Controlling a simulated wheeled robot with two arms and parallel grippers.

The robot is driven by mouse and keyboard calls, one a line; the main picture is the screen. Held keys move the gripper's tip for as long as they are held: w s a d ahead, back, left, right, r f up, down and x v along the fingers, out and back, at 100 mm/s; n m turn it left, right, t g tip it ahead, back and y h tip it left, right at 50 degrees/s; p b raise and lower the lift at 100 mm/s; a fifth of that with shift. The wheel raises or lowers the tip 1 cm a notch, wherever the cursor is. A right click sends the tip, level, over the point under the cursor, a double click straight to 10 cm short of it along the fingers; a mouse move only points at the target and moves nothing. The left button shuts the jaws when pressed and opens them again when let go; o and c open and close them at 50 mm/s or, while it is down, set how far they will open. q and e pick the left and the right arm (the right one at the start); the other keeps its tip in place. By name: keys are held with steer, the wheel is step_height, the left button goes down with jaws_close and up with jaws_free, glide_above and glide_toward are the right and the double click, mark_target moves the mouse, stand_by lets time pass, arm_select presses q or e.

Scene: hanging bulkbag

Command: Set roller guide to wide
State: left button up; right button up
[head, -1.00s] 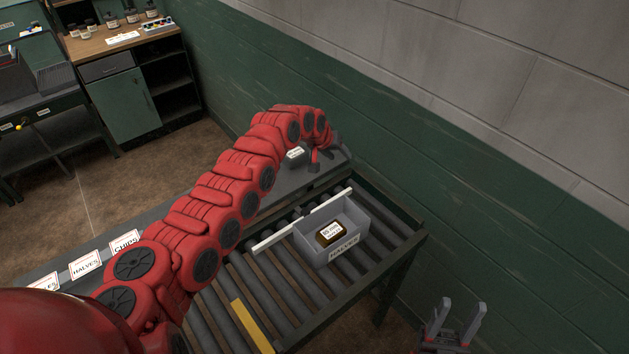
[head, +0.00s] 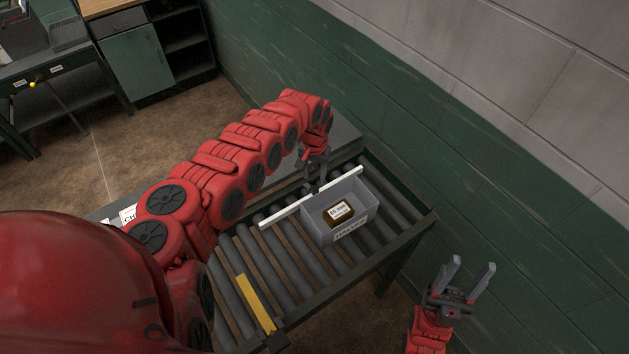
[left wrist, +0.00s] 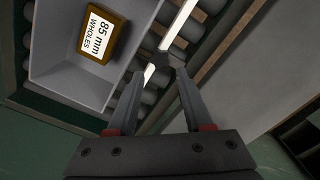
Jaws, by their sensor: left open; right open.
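The roller guide (head: 285,213) is a white bar lying over the rollers, along the far side of a grey bin. It also shows in the left wrist view (left wrist: 183,15), with a dark knob (left wrist: 164,61) at its middle. My left gripper (head: 317,184) is open and points down over the middle of the bar. In the left wrist view its fingertips (left wrist: 166,74) are just short of the knob; I cannot tell whether they touch it. My right gripper (head: 470,265) is open and empty, off the conveyor's right side.
The grey bin (head: 355,228) on the roller conveyor (head: 240,265) holds a brown block (head: 339,211); its label reads 85 mm WHOLES in the wrist view. A green wall (head: 530,215) stands behind and to the right.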

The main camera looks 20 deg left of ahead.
mark_target(314, 187)
arm_select(q)
step_height(314, 187, down, 6)
steer(key=shift+r+b, duration=0.25)
steer(key=shift+b, duration=0.1)
jaws_close()
stand_by(1.4)
